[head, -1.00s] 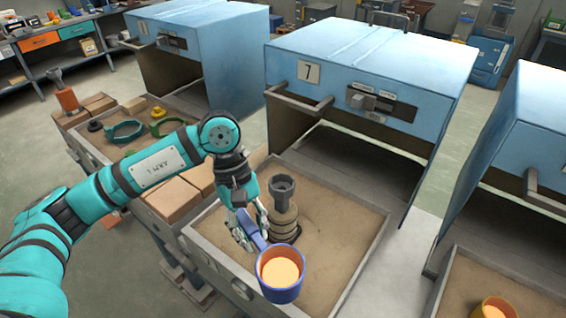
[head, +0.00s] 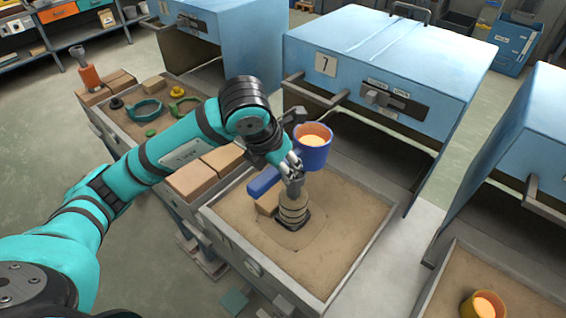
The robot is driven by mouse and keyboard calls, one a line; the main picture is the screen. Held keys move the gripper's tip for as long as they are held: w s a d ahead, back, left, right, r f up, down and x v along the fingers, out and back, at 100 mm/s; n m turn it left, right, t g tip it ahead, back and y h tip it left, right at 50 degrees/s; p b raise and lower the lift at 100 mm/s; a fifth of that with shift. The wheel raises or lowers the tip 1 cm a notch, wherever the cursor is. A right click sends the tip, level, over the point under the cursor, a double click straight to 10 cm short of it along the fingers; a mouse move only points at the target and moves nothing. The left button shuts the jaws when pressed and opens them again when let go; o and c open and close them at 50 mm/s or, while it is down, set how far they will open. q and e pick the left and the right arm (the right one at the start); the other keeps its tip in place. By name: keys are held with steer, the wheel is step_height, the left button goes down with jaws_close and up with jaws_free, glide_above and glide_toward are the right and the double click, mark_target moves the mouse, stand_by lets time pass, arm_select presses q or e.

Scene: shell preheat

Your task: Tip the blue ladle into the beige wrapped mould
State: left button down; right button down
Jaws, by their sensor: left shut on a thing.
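The blue ladle (head: 314,158) holds glowing orange content and looks roughly upright. Its blue handle (head: 263,183) sticks out to the lower left. My left gripper (head: 293,168) is shut on the ladle and holds it up, above and slightly beyond the mould in the picture. The beige wrapped mould (head: 293,210) stands upright in the sand tray (head: 372,243), banded with dark rings. Its grey top cup (head: 295,188) is partly hidden by my fingers. I cannot tell the exact gap between ladle and cup. My right gripper is not in view.
The blue box furnace numbered 7 (head: 390,60) stands open behind the tray, its handle bar (head: 318,90) sticking out near the ladle. Tan bricks (head: 195,180) lie left of the tray. A yellow cup with orange content (head: 483,306) sits in another tray at right.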

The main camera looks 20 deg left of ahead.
arm_select(q)
steer(key=shift+f+b, duration=0.35)
steer(key=shift+f, duration=0.25)
step_height(320, 180, down, 3)
steer(key=shift+s+d+f+g+h+b, duration=0.15)
steer(key=shift+g+h+b, duration=0.25)
steer(key=shift+h+b, duration=0.5)
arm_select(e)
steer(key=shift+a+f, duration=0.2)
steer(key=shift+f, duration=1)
arm_select(q)
steer(key=shift+n+g+h+b, duration=0.35)
steer(key=shift+n+h+b, duration=0.1)
steer(key=shift+h+b, duration=0.85)
steer(key=shift+n+g+h+b, duration=0.4)
steer(key=shift+h+b, duration=0.55)
steer(key=shift+h, duration=0.65)
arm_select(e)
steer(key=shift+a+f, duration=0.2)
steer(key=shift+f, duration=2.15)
